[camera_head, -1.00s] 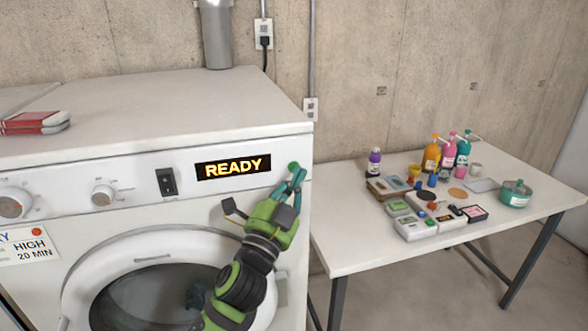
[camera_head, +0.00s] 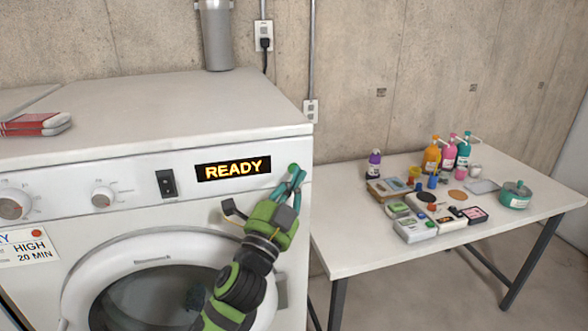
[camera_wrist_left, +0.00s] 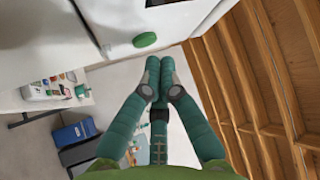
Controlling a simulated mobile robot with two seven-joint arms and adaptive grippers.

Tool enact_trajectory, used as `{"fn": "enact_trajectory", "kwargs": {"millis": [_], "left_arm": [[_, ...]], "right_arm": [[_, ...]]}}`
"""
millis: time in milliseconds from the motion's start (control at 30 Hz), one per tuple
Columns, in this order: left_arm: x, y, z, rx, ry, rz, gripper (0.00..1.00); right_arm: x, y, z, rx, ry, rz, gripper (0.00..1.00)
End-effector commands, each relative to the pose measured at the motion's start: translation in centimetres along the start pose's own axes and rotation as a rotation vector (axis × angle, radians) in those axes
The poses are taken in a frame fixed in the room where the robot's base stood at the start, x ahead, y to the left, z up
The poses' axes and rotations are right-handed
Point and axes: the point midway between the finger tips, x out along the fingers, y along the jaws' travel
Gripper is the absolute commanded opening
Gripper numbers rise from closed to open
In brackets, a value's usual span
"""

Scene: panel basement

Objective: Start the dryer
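The white dryer (camera_head: 150,115) fills the left of the head view, its round door (camera_head: 160,290) shut. Its display (camera_head: 233,168) reads READY. A green button (camera_head: 294,168) sits at the right end of the panel; it also shows in the left wrist view (camera_wrist_left: 145,40). My left gripper (camera_head: 296,179) is just below the button, its fingers together and empty. In the left wrist view its fingertips (camera_wrist_left: 159,72) lie close under the button with a small gap in the picture. I cannot tell the depth or any contact. My right gripper is not in view.
The panel also has two knobs (camera_head: 103,196) and a black rocker switch (camera_head: 166,183). A label (camera_head: 30,247) reads HIGH 20 MIN. A white table (camera_head: 350,245) with bottles and small boxes stands at right.

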Motion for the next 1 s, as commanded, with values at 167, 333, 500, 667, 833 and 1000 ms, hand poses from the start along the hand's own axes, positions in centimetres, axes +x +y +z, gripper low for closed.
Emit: {"fn": "enact_trajectory", "kwargs": {"millis": [167, 333, 500, 667, 833, 1000], "left_arm": [[0.00, 0.01, 0.00, 0.000, 0.000, 0.000, 0.00], [0.00, 0.01, 0.00, 0.000, 0.000, 0.000, 0.00], [0.09, 0.00, 0.09, 0.000, 0.000, 0.000, 0.00], [0.48, -0.01, 0.46, 0.001, 0.000, -0.001, 0.00], [0.62, -0.02, 0.58, 0.000, 0.001, 0.000, 0.00], [0.61, -0.01, 0.59, 0.000, 0.001, 0.000, 0.00]], "right_arm": [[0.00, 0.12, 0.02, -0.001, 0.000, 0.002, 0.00], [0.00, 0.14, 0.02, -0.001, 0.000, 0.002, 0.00], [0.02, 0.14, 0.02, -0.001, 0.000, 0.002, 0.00], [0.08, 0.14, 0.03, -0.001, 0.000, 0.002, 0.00], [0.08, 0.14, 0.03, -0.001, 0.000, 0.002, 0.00], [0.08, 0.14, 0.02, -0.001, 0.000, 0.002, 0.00]]}}
